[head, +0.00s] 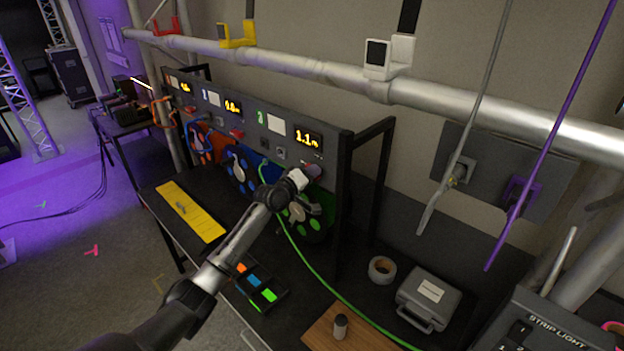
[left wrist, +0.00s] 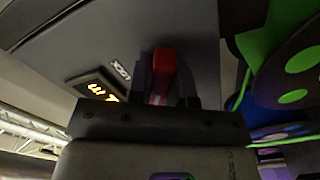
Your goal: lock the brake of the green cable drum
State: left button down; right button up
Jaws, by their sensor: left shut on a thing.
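The green cable drum (head: 316,224) hangs in the dark rack under the display reading 1.1, partly hidden by my left arm. It also shows at the right of the left wrist view (left wrist: 298,62). My left gripper (head: 309,176) is at the panel just above this drum. In the left wrist view its fingers (left wrist: 163,88) are shut on a red brake lever (left wrist: 163,66), one finger on each side. A LOCK label (left wrist: 121,70) is on the panel beside the lever. The lever's base is hidden by the fingers. My right gripper is not in view.
Blue (head: 238,164) and red (head: 200,142) drums sit further left, with red levers above them. A green cable (head: 318,272) runs from the green drum across the bench. A tape roll (head: 382,269) and grey case (head: 428,299) lie right. A pipe (head: 330,74) crosses above.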

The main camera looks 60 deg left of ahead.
pick_arm(q)
jog(key=m+b, duration=0.1)
jog(key=m, duration=0.2)
jog(key=shift+f, duration=0.1)
jog(key=m, duration=0.2)
jog(key=shift+m, duration=0.3)
jog(key=m, duration=0.2)
jog(key=shift+m, duration=2.1)
jog(key=c, duration=1)
grip_release()
jog(key=shift+c, duration=0.2)
